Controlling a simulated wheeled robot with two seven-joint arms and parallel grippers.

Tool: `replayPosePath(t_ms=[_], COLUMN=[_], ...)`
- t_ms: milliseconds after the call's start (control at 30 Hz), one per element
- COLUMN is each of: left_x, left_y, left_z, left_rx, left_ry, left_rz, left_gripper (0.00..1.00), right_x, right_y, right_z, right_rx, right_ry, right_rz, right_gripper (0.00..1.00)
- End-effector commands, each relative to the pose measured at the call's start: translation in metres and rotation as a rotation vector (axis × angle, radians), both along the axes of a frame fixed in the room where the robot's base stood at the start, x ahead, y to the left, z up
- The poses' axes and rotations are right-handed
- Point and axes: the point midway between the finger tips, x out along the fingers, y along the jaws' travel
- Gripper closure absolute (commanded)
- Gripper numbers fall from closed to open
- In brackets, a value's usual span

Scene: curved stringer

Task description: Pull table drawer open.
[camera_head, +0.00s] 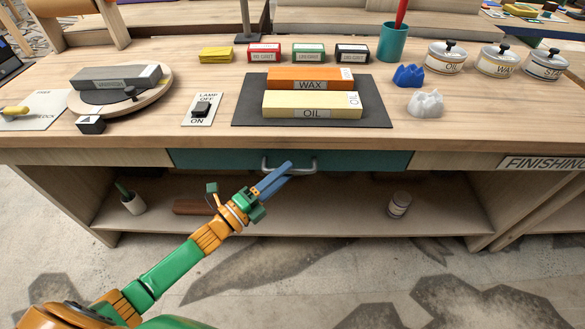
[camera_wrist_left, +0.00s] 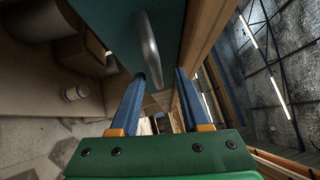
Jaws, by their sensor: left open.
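The table drawer (camera_head: 365,160) has a teal front below the tabletop and looks closed. Its silver bar handle (camera_head: 306,170) is at the middle of the front. My left gripper (camera_head: 286,168) reaches up from the lower left with its blue fingers at the handle, hiding part of it. In the left wrist view, my left gripper (camera_wrist_left: 160,75) is open. The handle (camera_wrist_left: 149,45) runs down to the gap between the fingertips, close to the left finger. I cannot tell if they touch. The drawer front (camera_wrist_left: 190,18) is behind it. My right gripper is not in view.
The wooden tabletop (camera_head: 195,145) overhangs the drawer closely. On it are a dark mat (camera_head: 245,110) with orange and yellow blocks, a lamp switch (camera_head: 202,108), and several jars. A lower shelf (camera_head: 300,215) holds a small jar (camera_head: 399,203). The floor in front is clear.

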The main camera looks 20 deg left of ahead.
Motion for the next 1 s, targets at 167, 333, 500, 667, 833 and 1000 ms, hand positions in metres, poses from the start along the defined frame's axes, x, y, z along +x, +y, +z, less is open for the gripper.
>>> replayPosePath(t_ms=[167, 333, 500, 667, 833, 1000], left_x=[0.017, 0.019, 0.019, 0.019, 0.019, 0.019], left_y=[-0.009, -0.010, -0.010, -0.010, -0.010, -0.010], left_z=[0.002, 0.002, 0.002, 0.002, 0.002, 0.002], left_rx=[-0.001, -0.002, -0.002, -0.003, -0.003, -0.003], left_ry=[0.002, 0.004, 0.004, 0.004, 0.004, 0.004], left_rz=[0.001, 0.002, 0.002, 0.003, 0.003, 0.003], left_gripper=[0.54, 0.54, 0.83, 1.00, 1.00, 1.00], right_x=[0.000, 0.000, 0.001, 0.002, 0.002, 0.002], right_y=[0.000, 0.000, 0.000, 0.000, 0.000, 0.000], right_z=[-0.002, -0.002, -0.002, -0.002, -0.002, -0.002], right_rx=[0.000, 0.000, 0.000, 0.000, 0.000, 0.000], right_ry=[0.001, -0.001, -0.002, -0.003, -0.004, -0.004], right_rz=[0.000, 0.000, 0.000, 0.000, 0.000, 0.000], right_gripper=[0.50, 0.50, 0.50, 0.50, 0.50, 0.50])
